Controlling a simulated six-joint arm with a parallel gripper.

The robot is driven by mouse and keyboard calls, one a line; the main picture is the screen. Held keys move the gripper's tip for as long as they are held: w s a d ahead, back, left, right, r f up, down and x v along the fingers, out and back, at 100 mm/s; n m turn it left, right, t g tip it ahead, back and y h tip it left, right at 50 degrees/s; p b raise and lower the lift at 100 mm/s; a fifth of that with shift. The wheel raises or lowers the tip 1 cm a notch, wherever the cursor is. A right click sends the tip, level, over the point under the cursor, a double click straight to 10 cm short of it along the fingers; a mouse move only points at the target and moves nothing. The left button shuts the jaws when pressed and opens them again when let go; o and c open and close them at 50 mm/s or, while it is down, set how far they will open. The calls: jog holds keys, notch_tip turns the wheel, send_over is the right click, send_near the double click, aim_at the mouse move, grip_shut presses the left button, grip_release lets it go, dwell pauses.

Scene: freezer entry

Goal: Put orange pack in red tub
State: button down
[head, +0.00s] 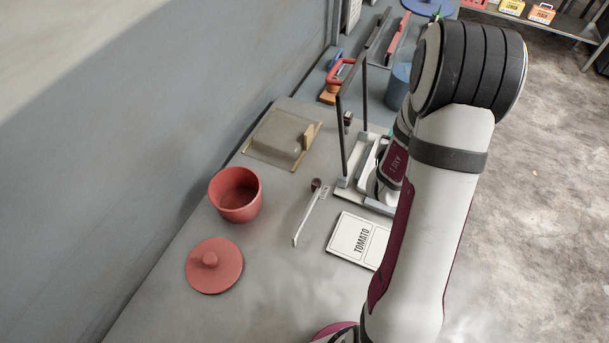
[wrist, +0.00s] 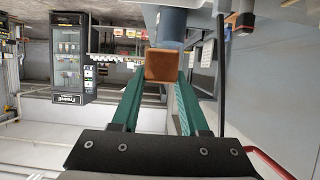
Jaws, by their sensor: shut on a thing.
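The red tub (head: 236,195) stands open and upright on the grey counter in the head view, left of the arm. Its round red lid (head: 213,265) lies beside it, apart from it. In the wrist view my gripper (wrist: 161,75) has its green fingers closed on a small orange-brown block, which looks like the orange pack (wrist: 165,66). In the head view my gripper is mostly hidden behind my arm, and the pack cannot be made out there. The inside of the tub looks empty from this angle.
A dark upright frame (head: 342,135) stands close to my gripper. A blue cup (head: 398,86) is behind it. The wall borders the counter's left side.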

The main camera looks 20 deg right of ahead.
jog(key=w+a+r+n+t+y, duration=0.1)
jog(key=w+a+r, duration=0.3)
jog(key=r, duration=0.4)
jog(key=w+a+r+n+t, duration=0.1)
jog(key=w+a+r, duration=0.25)
jog(key=r, duration=0.45)
jog(key=s+a+r+n+t+y, duration=0.2)
jog(key=a+n+y, duration=0.55)
jog(key=a, duration=1.35)
jog(key=w+d+f+n+y, duration=0.2)
jog(key=w+d+f+y, duration=0.1)
jog(key=d+f+y, duration=0.15)
jog(key=s+a+f+n+g+y, duration=0.35)
jog(key=s+f+n+y, duration=0.3)
jog(key=f, duration=0.25)
jog(key=w+a+f, duration=0.3)
jog(key=a+f, duration=0.7)
jog(key=f, duration=0.1)
jog(key=shift+a+h, duration=0.25)
jog(key=shift+h, duration=0.1)
